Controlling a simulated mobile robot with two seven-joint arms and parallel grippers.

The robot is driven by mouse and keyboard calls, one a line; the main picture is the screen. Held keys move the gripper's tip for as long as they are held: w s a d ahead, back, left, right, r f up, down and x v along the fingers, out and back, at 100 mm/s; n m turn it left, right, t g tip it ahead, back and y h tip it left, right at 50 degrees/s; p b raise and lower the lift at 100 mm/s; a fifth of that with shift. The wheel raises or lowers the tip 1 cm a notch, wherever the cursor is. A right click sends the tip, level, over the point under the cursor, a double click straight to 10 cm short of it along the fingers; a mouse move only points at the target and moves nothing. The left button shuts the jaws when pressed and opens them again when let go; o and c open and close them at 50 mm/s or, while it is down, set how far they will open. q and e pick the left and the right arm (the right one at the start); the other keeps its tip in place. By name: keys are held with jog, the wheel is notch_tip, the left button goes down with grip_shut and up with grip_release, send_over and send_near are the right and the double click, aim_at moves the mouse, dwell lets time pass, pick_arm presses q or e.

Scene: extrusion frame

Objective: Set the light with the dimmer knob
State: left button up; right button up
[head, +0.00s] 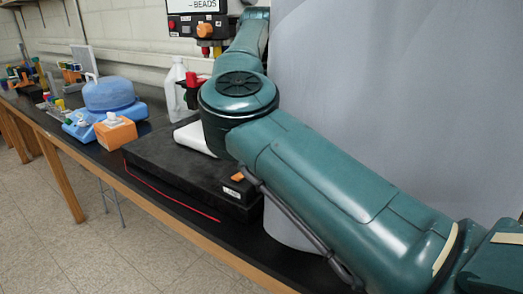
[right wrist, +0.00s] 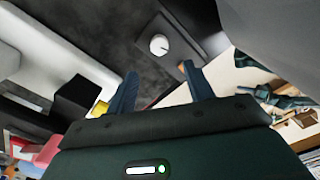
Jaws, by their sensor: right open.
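In the right wrist view a round white knob (right wrist: 158,45) with a dark pointer line sits on a dark flat surface. It looks like the dimmer knob. My right gripper (right wrist: 160,88) is open, with its two dark fingers apart and nothing between them. The knob shows beyond the fingertips, and I see no contact. In the head view my green right arm crosses the picture from the lower right and hides much of the middle. The right gripper and the white knob cannot be made out there. My left gripper is not in view.
A black flat box (head: 175,168) with an orange part (head: 237,177) lies on the long bench. A white bottle (head: 174,80), an orange-and-white tissue box (head: 115,131) and a blue-lidded device (head: 108,93) stand around it. A panel marked BEADS (head: 188,27) is on the wall.

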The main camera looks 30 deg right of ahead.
notch_tip(320, 180, down, 10)
jog(key=shift+f+p, duration=0.25)
jog(key=shift+p, duration=0.05)
jog(key=shift+d, duration=0.1)
jog(key=c, duration=1)
jog(key=shift+o, duration=0.2)
jog(key=shift+n, duration=0.4)
jog(key=n, duration=0.4)
jog(key=shift+n, duration=0.3)
jog(key=n+b, duration=0.1)
jog(key=n, duration=0.4)
jog(key=shift+n, duration=0.3)
